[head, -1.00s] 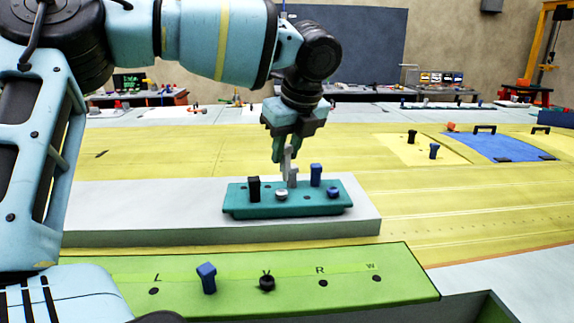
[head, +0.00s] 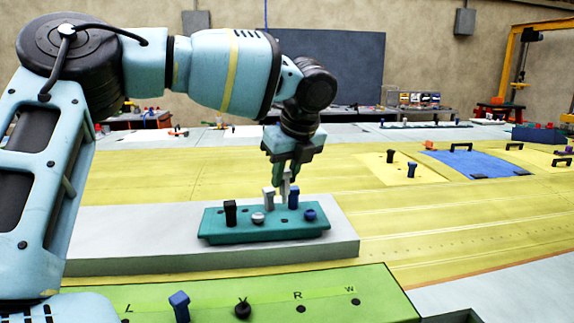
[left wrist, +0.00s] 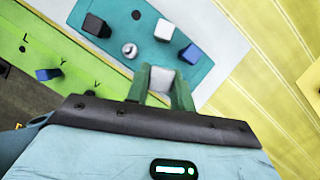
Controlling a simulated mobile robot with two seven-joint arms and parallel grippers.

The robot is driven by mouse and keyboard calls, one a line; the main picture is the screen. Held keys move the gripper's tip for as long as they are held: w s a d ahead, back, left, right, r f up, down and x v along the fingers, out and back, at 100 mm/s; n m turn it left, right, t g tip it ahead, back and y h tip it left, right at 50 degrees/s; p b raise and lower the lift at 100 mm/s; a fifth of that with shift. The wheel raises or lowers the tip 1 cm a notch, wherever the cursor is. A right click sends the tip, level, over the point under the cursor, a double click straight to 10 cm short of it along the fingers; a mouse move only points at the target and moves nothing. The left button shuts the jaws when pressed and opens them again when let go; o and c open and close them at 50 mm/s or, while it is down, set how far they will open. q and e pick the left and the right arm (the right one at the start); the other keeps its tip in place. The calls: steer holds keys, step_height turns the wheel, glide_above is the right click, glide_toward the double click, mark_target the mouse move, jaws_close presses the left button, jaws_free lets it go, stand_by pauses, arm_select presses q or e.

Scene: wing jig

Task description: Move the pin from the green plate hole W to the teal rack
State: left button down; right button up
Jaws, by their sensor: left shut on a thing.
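The teal rack (head: 220,238) stands on a pale block in the middle of the head view and shows at the top of the left wrist view (left wrist: 205,70). It carries a black pin (head: 230,213), a light grey pin (head: 268,199), a blue pin (head: 294,198), a silver knob and a blue knob. My left gripper (head: 284,178) is shut on another light grey pin (left wrist: 161,80) at the rack. Whether this pin's lower end is in a hole is hidden. The green plate (head: 385,285) is in front; its hole W (head: 355,302) looks empty. My right gripper is not in view.
The yellow wing surface (head: 430,220) is clear right of the rack. A blue panel (head: 475,163) with black handles lies farther back.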

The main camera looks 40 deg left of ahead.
mark_target(285, 202)
arm_select(q)
steer(key=shift+f+b, duration=0.35)
steer(key=shift+f, duration=1.4)
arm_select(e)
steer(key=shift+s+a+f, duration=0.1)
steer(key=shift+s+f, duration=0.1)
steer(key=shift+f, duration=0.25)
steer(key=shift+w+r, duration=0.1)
arm_select(q)
steer(key=shift+f, duration=0.15)
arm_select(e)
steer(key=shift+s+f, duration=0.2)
arm_select(q)
steer(key=shift+f+b, duration=0.35)
steer(key=shift+f, duration=0.95)
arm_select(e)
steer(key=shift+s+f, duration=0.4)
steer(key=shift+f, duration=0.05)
arm_select(q)
steer(key=c, duration=1.1)
jaws_free()
